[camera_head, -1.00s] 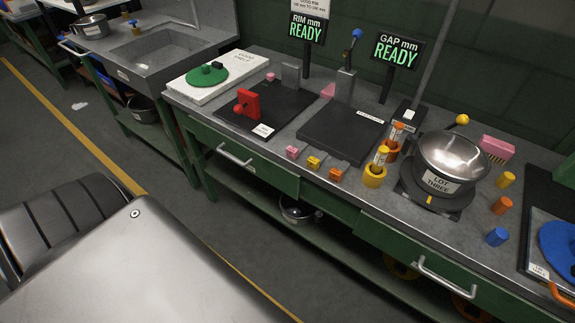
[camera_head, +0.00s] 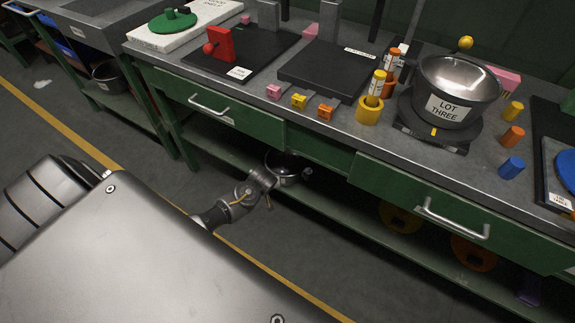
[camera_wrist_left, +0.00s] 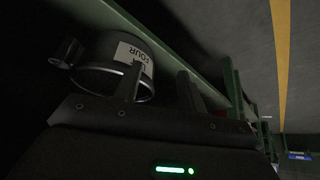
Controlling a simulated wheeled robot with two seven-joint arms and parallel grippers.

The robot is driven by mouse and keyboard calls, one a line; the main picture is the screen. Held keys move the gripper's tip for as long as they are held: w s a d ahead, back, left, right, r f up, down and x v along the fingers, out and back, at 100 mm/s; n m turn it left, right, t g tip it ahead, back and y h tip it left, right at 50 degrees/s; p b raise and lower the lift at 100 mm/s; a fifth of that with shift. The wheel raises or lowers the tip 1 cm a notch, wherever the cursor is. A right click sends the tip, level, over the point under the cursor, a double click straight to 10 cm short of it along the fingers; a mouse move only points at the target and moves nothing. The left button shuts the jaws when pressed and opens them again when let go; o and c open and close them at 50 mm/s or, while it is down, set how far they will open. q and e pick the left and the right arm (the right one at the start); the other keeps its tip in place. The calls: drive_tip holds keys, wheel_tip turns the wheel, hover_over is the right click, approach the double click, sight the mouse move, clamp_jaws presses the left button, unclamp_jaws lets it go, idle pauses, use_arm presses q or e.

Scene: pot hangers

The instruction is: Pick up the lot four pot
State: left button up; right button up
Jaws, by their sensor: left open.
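The lot four pot (camera_head: 288,172) is a small metal pot on the lower shelf under the bench, partly hidden by my left gripper. In the left wrist view the pot (camera_wrist_left: 102,53) is dark, with a side handle at left and a white label reading FOUR. My left gripper (camera_head: 268,190) is at the shelf's front edge, just beside the pot. In the wrist view its two fingers (camera_wrist_left: 160,85) are apart; one overlaps the pot's rim and the other is right of it. I cannot tell whether they touch it. My right gripper is not in view.
The lot three pot (camera_head: 454,92) stands on a dark round base on the bench top. The lower shelf (camera_head: 345,210) runs beneath green drawers with protruding handles (camera_head: 452,220). Orange discs (camera_head: 473,252) are farther right on the shelf. Floor in front is clear.

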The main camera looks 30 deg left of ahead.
sight(267, 164)
use_arm(q)
drive_tip(key=w+a, duration=0.1)
drive_tip(key=w, duration=0.1)
drive_tip(key=w+a+b, duration=0.1)
drive_tip(key=w+a, duration=0.1)
drive_tip(key=w, duration=0.1)
drive_tip(key=w+a, duration=0.2)
drive_tip(key=shift+w+a+b, duration=0.25)
drive_tip(key=shift+w+b, duration=0.1)
drive_tip(key=shift+w, duration=0.05)
drive_tip(key=b+x, duration=0.2)
drive_tip(key=x, duration=0.3)
drive_tip(key=shift+b, duration=0.3)
drive_tip(key=shift+w+a, duration=0.15)
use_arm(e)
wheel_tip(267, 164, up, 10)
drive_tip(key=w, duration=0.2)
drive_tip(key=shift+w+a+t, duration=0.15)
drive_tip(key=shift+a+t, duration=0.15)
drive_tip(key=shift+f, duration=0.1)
use_arm(q)
clamp_jaws()
drive_tip(key=shift+f, duration=0.15)
